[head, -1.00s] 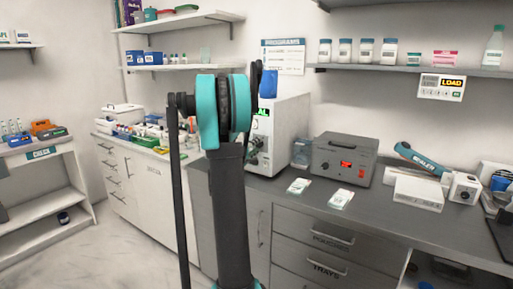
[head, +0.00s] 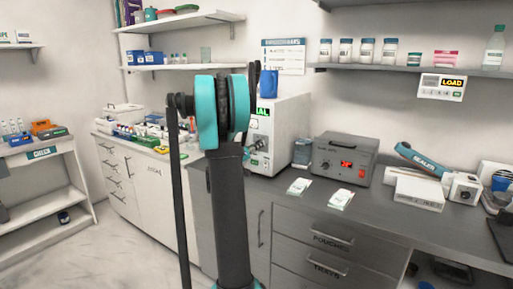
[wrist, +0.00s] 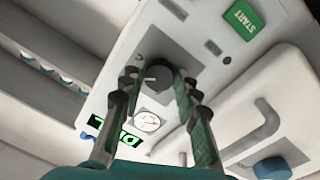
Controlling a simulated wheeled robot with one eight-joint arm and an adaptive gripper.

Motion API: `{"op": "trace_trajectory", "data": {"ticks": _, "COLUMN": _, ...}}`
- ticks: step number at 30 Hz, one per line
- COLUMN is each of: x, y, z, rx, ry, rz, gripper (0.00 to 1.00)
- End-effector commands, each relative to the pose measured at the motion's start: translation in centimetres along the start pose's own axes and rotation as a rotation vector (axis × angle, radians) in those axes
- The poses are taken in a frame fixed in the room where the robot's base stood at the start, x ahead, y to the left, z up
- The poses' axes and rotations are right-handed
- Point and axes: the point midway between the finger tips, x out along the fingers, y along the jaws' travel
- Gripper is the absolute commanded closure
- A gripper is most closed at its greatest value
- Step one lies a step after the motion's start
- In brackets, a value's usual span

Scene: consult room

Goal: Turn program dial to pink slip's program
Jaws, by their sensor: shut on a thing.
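The white machine (head: 285,125) stands on the counter, partly hidden behind my arm in the head view. In the wrist view its front panel (wrist: 215,20) is seen turned over, with a dark round program dial (wrist: 159,78), a green START button, a small gauge and a lit green display, apparently reading DIAL. My gripper (wrist: 157,73) has its two fingers on either side of the dial, closed on it. The dial's pointer setting cannot be read. I cannot make out a pink slip.
A PROGRAMS chart (head: 283,56) hangs on the wall; its text is too small. A grey box with a red display (head: 346,158) and white packets (head: 341,199) are right of the machine. A LOAD display (head: 442,87) hangs under the shelf. A handle (wrist: 262,125) juts out near my gripper.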

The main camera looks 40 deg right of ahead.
Motion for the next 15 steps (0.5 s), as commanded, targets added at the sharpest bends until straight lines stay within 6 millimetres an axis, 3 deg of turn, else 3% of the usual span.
{"op": "trace_trajectory", "data": {"ticks": 15, "x": -0.03, "y": -0.05, "z": -0.01, "rx": 0.444, "ry": -0.029, "rz": 0.006, "gripper": 0.98}}
